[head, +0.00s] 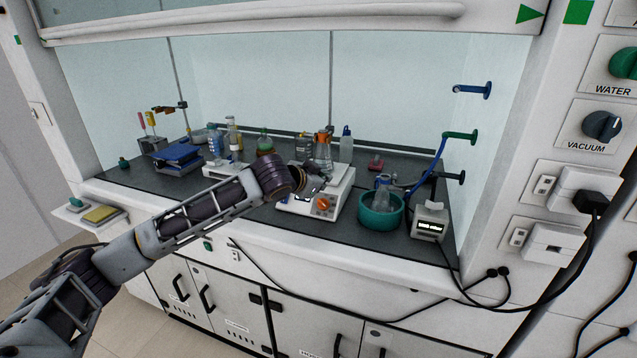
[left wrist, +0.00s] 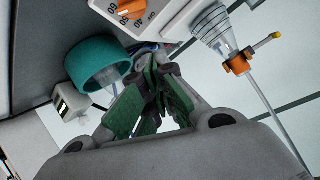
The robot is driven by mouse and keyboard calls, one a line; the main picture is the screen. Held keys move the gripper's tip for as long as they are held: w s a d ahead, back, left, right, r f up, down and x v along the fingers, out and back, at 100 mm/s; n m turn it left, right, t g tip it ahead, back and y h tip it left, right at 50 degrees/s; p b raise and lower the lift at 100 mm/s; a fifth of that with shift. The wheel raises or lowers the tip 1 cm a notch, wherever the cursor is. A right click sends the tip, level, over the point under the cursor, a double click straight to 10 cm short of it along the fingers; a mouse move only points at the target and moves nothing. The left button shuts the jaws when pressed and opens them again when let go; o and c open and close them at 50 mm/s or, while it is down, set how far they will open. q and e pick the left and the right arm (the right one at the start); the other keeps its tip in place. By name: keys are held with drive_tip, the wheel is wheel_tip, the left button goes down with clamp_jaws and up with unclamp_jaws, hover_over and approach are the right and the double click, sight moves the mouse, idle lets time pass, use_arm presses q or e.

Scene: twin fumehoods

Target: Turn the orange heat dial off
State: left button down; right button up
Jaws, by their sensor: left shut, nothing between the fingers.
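The orange heat dial (head: 323,204) is on the front right of a white hotplate (head: 345,190) on the fumehood's dark worktop. In the left wrist view the dial (left wrist: 131,8) shows at the top edge with numbers around it. A flask with an orange clamp (head: 323,140) stands over the hotplate. My left gripper (head: 318,178) is in front of and above the hotplate, up and left of the dial. Its green-padded fingers (left wrist: 155,100) are shut and empty, apart from the dial. My right gripper is not in view.
A teal bowl (head: 381,215) holding glassware stands right of the hotplate, with a small display box (head: 430,221) beyond it. Bottles (head: 265,143) and a blue stack (head: 178,156) stand to the left. A black cable hangs across the cabinet front.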

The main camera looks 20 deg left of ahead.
sight(323, 201)
use_arm(q)
drive_tip(key=shift+x, duration=3.45)
drive_tip(key=shift+s+a+f, duration=0.2)
drive_tip(key=shift+a+f, duration=0.05)
drive_tip(key=shift+f, duration=0.05)
drive_tip(key=shift+s+a+f+b, duration=0.35)
drive_tip(key=shift+s+a+f, duration=0.1)
drive_tip(key=shift+s, duration=0.1)
drive_tip(key=shift+s+a+f, duration=0.15)
drive_tip(key=shift+a+f, duration=0.05)
drive_tip(key=shift+s+a+f, duration=0.15)
drive_tip(key=shift+s+f, duration=0.1)
drive_tip(key=shift+s, duration=0.05)
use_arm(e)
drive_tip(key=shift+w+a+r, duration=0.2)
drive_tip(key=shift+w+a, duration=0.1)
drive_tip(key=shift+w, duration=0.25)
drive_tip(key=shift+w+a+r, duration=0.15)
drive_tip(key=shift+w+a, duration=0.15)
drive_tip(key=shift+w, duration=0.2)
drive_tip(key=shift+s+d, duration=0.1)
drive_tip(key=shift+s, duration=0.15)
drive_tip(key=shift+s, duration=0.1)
